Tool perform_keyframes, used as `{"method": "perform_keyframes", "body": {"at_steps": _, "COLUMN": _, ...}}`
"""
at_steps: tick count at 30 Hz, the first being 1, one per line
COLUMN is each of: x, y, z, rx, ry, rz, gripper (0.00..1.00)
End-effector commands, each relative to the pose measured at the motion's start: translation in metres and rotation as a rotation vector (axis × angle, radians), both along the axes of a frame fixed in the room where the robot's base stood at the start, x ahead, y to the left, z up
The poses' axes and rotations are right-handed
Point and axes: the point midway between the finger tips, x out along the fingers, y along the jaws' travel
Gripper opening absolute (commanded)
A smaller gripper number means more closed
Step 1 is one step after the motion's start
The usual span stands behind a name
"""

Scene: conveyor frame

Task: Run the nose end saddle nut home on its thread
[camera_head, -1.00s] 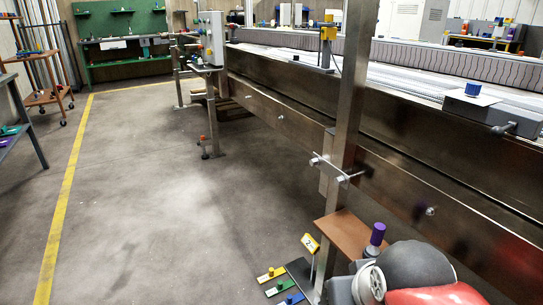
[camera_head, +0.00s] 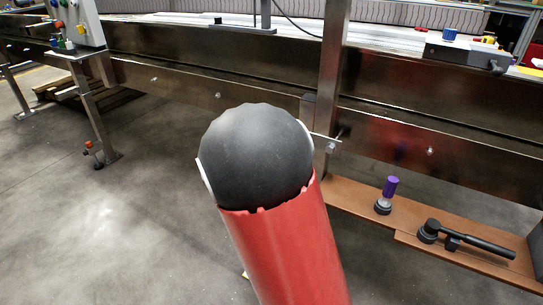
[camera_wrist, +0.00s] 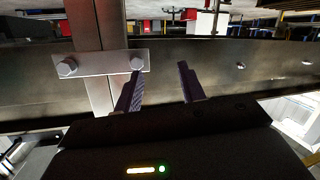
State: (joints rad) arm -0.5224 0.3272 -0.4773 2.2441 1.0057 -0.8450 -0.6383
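A metal saddle plate (camera_wrist: 100,64) lies across the upright post (camera_wrist: 92,35) in the wrist view. It carries one hex nut or bolt head (camera_wrist: 67,67) at its left end and another (camera_wrist: 137,59) at its right end. I cannot tell which is the nose end nut, nor how far either is threaded. My gripper (camera_wrist: 160,69) is open, with nothing between its fingers. Its left finger overlaps the right nut in the picture; contact cannot be told. In the head view, one saddle nut (camera_head: 331,147) shows right of my arm. My arm hides the plate's left part and my gripper.
The conveyor side rail (camera_head: 400,150) runs behind the post (camera_head: 335,60). A brown shelf (camera_head: 360,207) at lower right holds a purple-topped object (camera_head: 389,190) and a black handled tool (camera_head: 465,238). A control box stand (camera_head: 85,65) is at left. Floor at lower left is clear.

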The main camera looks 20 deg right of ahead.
Motion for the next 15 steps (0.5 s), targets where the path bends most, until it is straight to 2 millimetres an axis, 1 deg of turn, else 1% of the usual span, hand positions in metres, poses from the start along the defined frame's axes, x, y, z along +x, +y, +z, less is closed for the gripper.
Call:
{"method": "perform_keyframes", "body": {"at_steps": 1, "x": 0.0, "y": -0.005, "z": -0.004, "rx": -0.079, "ry": -0.005, "rz": -0.05, "gripper": 0.4}}
{"method": "perform_keyframes", "body": {"at_steps": 3, "x": -0.004, "y": -0.012, "z": -0.003, "rx": -0.166, "ry": -0.015, "rz": -0.114, "gripper": 0.4}}
{"method": "perform_keyframes", "body": {"at_steps": 6, "x": -0.008, "y": -0.017, "z": 0.0, "rx": -0.248, "ry": -0.026, "rz": -0.17, "gripper": 0.4}}
{"method": "perform_keyframes", "body": {"at_steps": 11, "x": -0.007, "y": -0.025, "z": 0.001, "rx": -0.285, "ry": -0.033, "rz": -0.199, "gripper": 0.4}}
{"method": "perform_keyframes", "body": {"at_steps": 15, "x": 0.002, "y": -0.036, "z": 0.0, "rx": -0.282, "ry": -0.033, "rz": -0.199, "gripper": 0.4}}
